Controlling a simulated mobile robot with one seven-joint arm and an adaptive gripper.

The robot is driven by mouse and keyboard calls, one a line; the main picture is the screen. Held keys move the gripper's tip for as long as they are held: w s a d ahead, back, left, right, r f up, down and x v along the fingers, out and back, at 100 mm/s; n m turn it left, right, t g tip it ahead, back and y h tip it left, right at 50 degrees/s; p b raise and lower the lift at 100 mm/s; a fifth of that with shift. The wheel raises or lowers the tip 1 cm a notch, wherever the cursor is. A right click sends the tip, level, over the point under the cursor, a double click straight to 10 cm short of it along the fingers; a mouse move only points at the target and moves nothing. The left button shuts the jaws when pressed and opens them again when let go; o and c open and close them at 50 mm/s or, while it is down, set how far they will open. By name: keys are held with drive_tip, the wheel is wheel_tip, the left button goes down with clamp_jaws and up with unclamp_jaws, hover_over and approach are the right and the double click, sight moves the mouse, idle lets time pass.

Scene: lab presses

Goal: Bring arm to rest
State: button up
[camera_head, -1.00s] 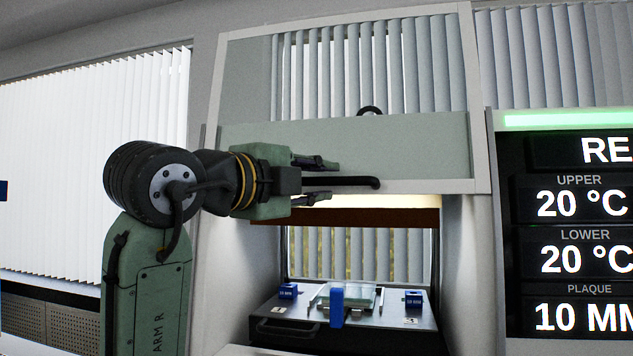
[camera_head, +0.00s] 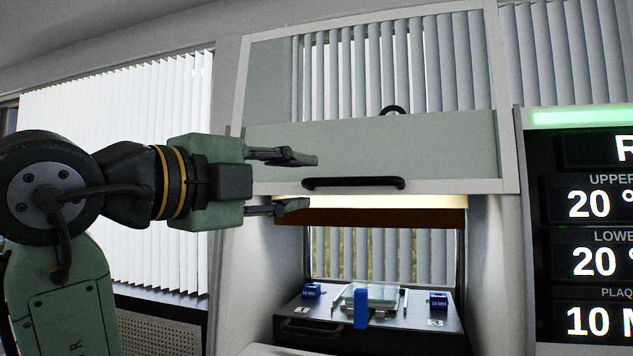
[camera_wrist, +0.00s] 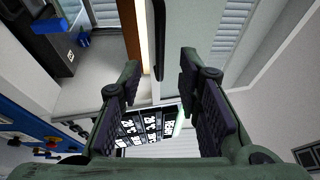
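My gripper (camera_head: 300,181) is at the left of the head view, level, its fingers pointing right. Its two fingers are spread apart with nothing between them. The fingertips are near the left end of the black handle (camera_head: 354,184) on the press's raised door (camera_head: 420,150); in the picture they stand apart from the bar. In the wrist view my gripper (camera_wrist: 160,90) also shows open and empty, with the dark handle bar (camera_wrist: 159,50) beyond the fingertips.
Below the door, the press opening holds a dark drawer plate (camera_head: 440,325) with blue blocks (camera_head: 438,300) and a glassy plate (camera_head: 370,295). A display panel (camera_head: 585,240) stands at the right. White blinds (camera_head: 150,160) are behind my arm.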

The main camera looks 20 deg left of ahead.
drive_tip(key=shift+v, duration=0.8)
